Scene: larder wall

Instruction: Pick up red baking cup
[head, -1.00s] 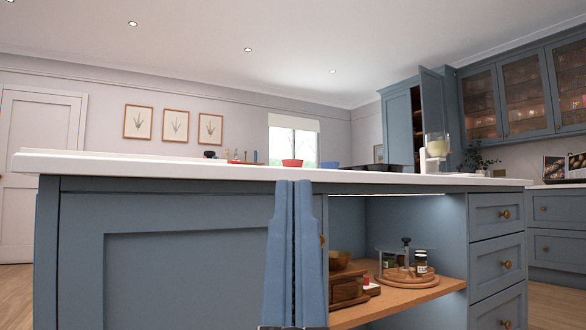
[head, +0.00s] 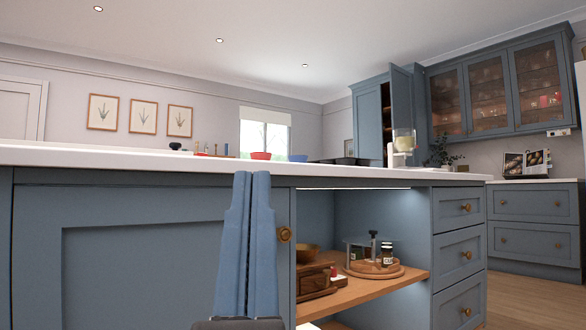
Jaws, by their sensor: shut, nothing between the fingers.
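A small red bowl-shaped cup (head: 261,156), which looks like the red baking cup, stands on the white worktop (head: 110,155) of the island. Only its upper part shows over the worktop edge. My gripper (head: 251,175) stands upright in front of the island, with its two blue fingers together and nothing between them. The fingertips appear just below the cup in the picture, over the worktop's front edge. The gap in depth between them and the cup cannot be told.
A blue bowl (head: 298,158), small bottles and a blender (head: 404,142) stand along the worktop. Below it, an open shelf (head: 385,284) holds a wooden bowl, a box and a round tray (head: 374,269) with jars. Drawers (head: 459,208) are at the right. Floor is clear at the far right.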

